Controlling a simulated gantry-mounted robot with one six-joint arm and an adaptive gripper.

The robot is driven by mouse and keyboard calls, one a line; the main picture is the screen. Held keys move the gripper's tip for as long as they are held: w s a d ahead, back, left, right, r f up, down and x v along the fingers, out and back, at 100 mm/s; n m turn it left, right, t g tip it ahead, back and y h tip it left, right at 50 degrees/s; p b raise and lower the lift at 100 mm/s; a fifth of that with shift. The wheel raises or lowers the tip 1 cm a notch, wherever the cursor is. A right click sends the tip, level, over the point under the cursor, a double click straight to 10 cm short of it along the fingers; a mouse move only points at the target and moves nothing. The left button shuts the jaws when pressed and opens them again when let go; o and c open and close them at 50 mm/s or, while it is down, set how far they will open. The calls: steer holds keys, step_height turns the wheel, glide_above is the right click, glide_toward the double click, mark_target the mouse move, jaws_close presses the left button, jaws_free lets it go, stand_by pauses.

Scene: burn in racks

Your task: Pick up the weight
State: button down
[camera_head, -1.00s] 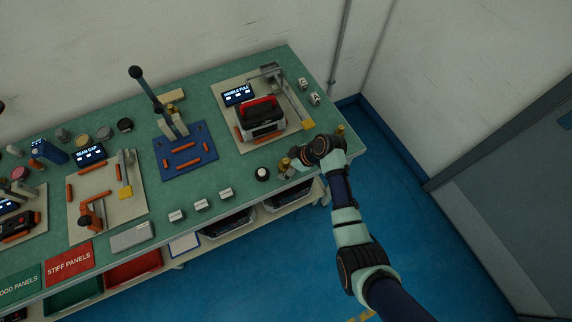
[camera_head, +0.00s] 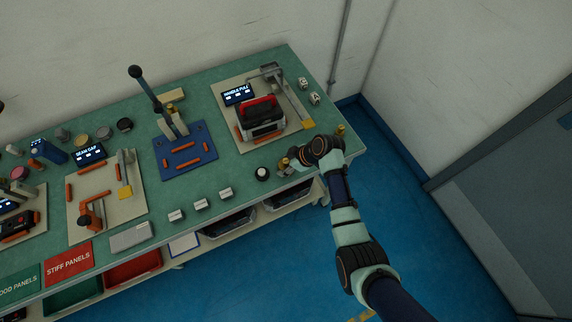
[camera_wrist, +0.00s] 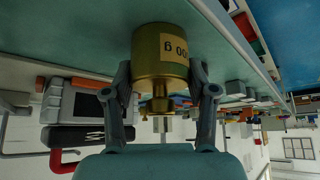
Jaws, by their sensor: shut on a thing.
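In the head view my gripper (camera_head: 289,160) is at the bench's front right edge, and the brass weight (camera_head: 283,165) shows there partly hidden by my wrist. Whether the weight touches the bench cannot be told. Another brass weight (camera_head: 340,130) stands at the bench's right corner.
A handle-pull fixture (camera_head: 290,108) with a red-handled unit (camera_head: 262,118) stands behind my gripper. A black-and-white round item (camera_head: 262,174) is just left of it. Small white blocks (camera_head: 200,205) line the front edge. The blue floor (camera_head: 440,240) is clear at right.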

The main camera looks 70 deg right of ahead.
mark_target(286, 160)
steer(key=shift+r, duration=0.2)
step_height(286, 160, up, 20)
steer(key=p, duration=0.3)
steer(key=shift+f+p, duration=0.15)
steer(key=shift+p, duration=0.25)
